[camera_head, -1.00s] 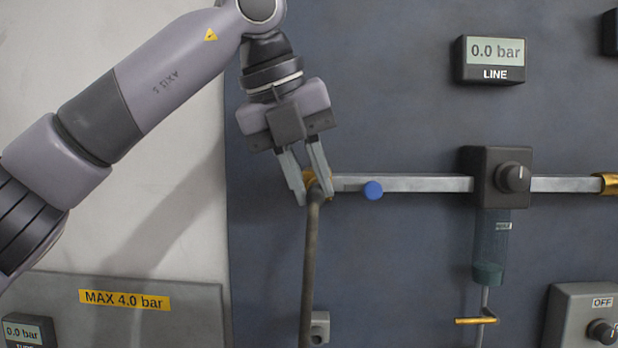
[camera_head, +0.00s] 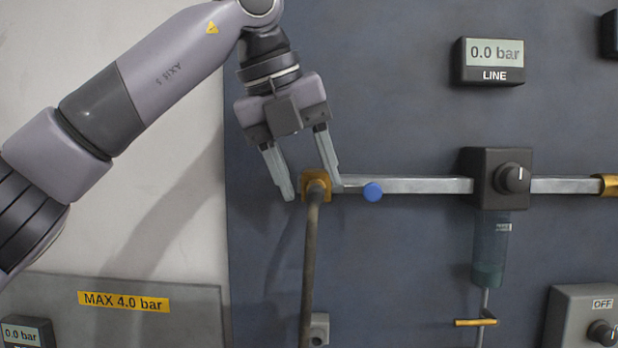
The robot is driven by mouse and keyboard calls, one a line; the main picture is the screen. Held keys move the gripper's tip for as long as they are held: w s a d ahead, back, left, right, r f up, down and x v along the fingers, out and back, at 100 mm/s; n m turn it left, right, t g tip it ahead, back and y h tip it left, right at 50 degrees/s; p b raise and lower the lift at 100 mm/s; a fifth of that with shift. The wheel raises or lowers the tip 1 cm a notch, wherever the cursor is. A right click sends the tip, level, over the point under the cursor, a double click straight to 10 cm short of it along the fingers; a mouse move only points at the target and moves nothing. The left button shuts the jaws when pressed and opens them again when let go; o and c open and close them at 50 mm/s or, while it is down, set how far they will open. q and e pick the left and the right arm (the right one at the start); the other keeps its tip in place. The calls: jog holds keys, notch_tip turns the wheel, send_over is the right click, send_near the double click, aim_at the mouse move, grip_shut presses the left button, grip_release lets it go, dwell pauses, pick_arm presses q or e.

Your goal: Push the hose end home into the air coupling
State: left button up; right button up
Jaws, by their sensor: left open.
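The brass air coupling (camera_head: 323,177) sits at the left end of the horizontal metal pipe. The dark hose (camera_head: 309,265) hangs down from it, its upper end at the front of the coupling. I cannot tell how deep the hose end sits. My left gripper (camera_head: 314,191) is open, with one finger on each side of the coupling and hose end. The left finger stands clear of the coupling; the right finger is close beside it. My right gripper is not in view.
A blue round handle (camera_head: 373,192) is on the pipe (camera_head: 430,185) just right of the coupling. A regulator with a dark knob (camera_head: 513,178) is farther right. The LINE display (camera_head: 494,53) reads 0.0 bar. A yellow MAX 4.0 bar label (camera_head: 124,301) is at lower left.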

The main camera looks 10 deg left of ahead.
pick_arm(q)
jog(key=v, duration=0.6)
jog(key=shift+s, duration=0.1)
dwell(0.3)
